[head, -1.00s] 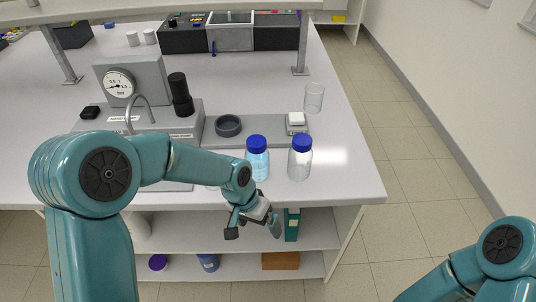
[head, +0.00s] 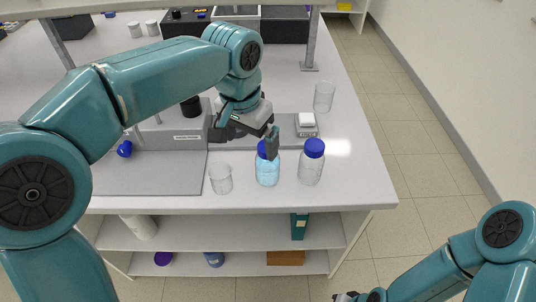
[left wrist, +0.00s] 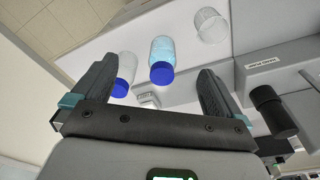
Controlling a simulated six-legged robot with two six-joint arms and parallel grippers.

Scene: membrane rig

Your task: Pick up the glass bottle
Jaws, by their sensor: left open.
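Two blue-capped bottles stand upright near the bench's front edge. One bottle (head: 267,171) holds light blue liquid; the other bottle (head: 311,168), to its right, looks clear or pale. Which one is the task's glass bottle I cannot tell. My left gripper (head: 246,139) is open and empty above the bench, with one finger overlapping the blue-liquid bottle's cap in the head view. In the left wrist view, the blue-liquid bottle (left wrist: 162,55) shows between the open fingers, and the clear bottle (left wrist: 125,70) is partly behind the left finger. My right gripper (head: 345,297) barely shows at the bottom edge.
An empty beaker (head: 221,180) stands left of the bottles. A scale with a white block (head: 306,120) and a glass beaker (head: 324,96) stand behind them. A grey panel (head: 150,176) lies to the left. The bench edge is close in front of the bottles.

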